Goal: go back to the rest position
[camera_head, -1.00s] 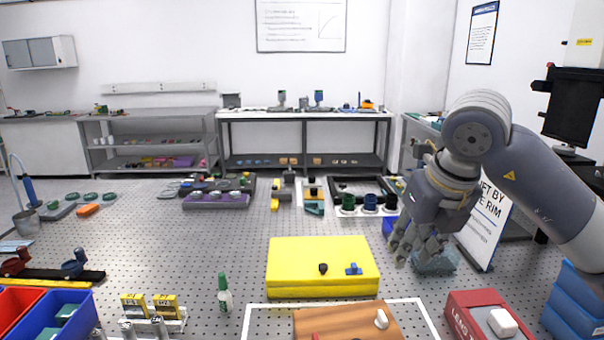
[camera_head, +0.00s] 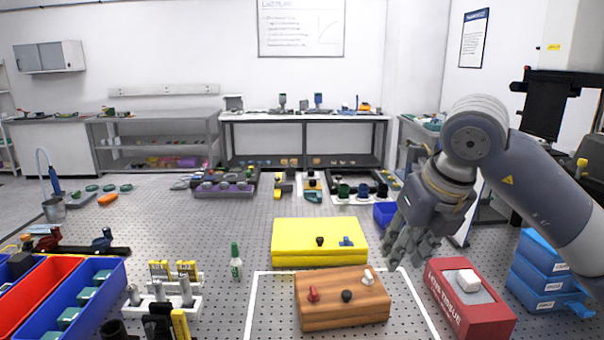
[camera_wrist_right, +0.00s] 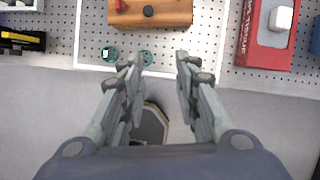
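My right gripper (camera_head: 405,256) hangs from the arm at the right of the head view, fingers pointing down, above the bench area between the yellow block (camera_head: 318,257) and the red tissue box (camera_head: 470,312). In the right wrist view, the same gripper (camera_wrist_right: 163,62) has its two fingers apart, with nothing held between them. Its fingertips lie short of the wooden block (camera_wrist_right: 150,14) and show against the bench's near edge and the grey area below it. My left gripper is in neither view.
The wooden block with knobs (camera_head: 342,312) lies inside a white outline on the perforated bench. Red and blue bins (camera_head: 107,281) stand at left, a small green-capped bottle (camera_head: 236,266) nearer the middle. Blue drawers (camera_head: 540,262) stand at right.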

